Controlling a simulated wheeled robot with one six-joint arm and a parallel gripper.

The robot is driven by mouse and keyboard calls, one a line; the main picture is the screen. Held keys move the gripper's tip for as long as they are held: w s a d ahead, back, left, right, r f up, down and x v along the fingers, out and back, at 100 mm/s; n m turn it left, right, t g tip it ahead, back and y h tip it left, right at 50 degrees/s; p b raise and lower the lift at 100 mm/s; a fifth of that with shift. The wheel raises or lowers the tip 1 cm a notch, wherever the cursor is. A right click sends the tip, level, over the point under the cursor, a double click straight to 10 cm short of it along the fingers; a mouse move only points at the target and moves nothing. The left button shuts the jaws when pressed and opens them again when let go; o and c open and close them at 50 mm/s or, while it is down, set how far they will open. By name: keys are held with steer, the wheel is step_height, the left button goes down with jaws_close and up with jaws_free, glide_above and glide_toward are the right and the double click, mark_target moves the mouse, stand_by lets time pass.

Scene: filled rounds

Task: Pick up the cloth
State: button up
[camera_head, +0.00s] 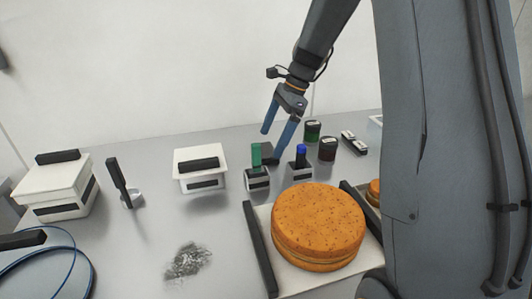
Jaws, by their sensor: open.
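A grey, speckled, crumpled-looking patch (187,262) lies flat on the grey table at the front, left of the middle. It is the only thing in view that looks like the cloth, but its material is hard to tell. My gripper (273,141) has two blue fingers, spread apart with nothing between them. It is above the back of the table, behind and to the right of the patch and well apart from it.
A tray (258,246) with black side bars holds a large orange-brown filled round (318,224). Green-topped (256,155) and blue-topped (301,153) items stand in holders behind it. White boxes (201,166) (60,188), an upright black-handled tool (118,178) and a blue-edged loop (55,270) are leftward.

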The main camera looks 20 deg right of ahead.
mark_target(267, 150)
steer(key=x, duration=0.4)
steer(key=shift+w+d+p, duration=0.1)
steer(key=shift+p, duration=0.3)
steer(key=c, duration=1.1)
steer(key=shift+c, duration=0.2)
step_height(267, 150, up, 10)
steer(key=b, duration=0.1)
steer(key=shift+b, duration=0.35)
steer(key=o, duration=0.5)
steer(key=c, duration=0.4)
